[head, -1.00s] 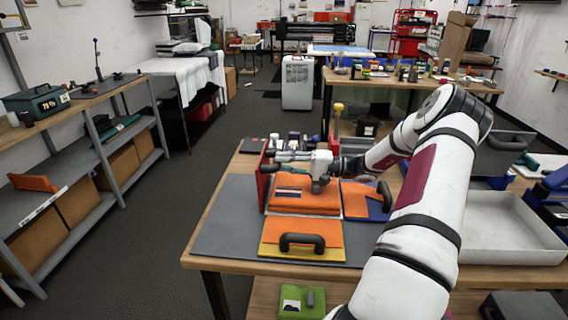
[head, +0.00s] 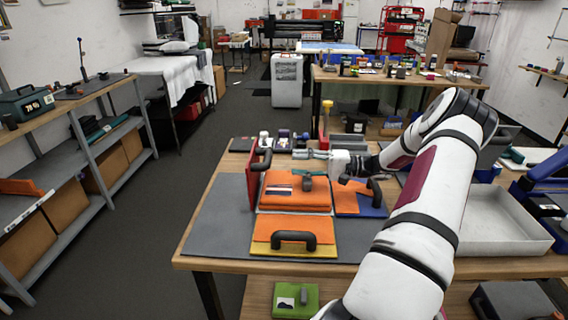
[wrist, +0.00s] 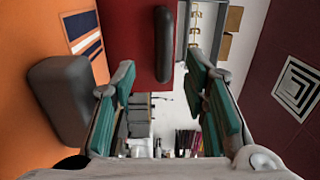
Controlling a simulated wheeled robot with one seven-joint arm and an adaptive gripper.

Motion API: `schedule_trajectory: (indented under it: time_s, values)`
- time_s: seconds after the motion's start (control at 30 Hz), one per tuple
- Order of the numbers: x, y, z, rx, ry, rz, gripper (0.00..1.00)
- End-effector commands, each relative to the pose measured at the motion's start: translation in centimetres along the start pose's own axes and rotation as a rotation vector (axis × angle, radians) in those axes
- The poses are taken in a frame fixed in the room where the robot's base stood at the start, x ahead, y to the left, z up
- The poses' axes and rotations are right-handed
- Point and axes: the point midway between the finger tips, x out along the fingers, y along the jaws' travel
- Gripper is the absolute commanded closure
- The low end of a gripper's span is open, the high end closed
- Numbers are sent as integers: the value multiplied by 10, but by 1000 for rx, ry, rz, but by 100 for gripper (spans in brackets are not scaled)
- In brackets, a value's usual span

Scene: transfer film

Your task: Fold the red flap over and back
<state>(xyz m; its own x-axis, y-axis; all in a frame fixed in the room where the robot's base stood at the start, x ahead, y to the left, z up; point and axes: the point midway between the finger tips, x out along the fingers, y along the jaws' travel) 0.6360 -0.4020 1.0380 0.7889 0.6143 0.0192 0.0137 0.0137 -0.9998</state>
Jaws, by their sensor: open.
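The red flap (head: 254,186) stands upright along the left side of the orange centre panel (head: 305,203) in the head view. A dark handle (head: 262,158) is on it. In the wrist view the red flap (wrist: 128,25) and its dark handle (wrist: 163,45) show ahead of the fingers. My gripper (head: 297,153) is open and empty, above the back of the panel and pointing left, with its fingers to the right of the handle. In the wrist view its teal-padded fingers (wrist: 160,82) are wide apart, one each side of the handle's line, seemingly not touching it.
A dark knob (head: 307,182) stands on the centre panel. A yellow-orange flap (head: 262,236) with a dark handle lies in front, and an orange-blue flap (head: 347,204) lies right. Small items stand behind. A white tray (head: 495,240) is at the right. The grey mat (head: 213,225) is bare at left.

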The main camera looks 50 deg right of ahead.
Motion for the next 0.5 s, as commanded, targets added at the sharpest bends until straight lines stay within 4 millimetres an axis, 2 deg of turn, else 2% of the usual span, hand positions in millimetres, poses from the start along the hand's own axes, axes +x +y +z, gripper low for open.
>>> schedule_trajectory:
  time_s: [0.03, 0.2, 0.5]
  values:
    - [-10, 1, 0, 0, 2, 2, 59]
    - [-32, 0, 0, -1, 1, 1, 59]
    - [-41, 1, 0, 1, -1, 2, 59]
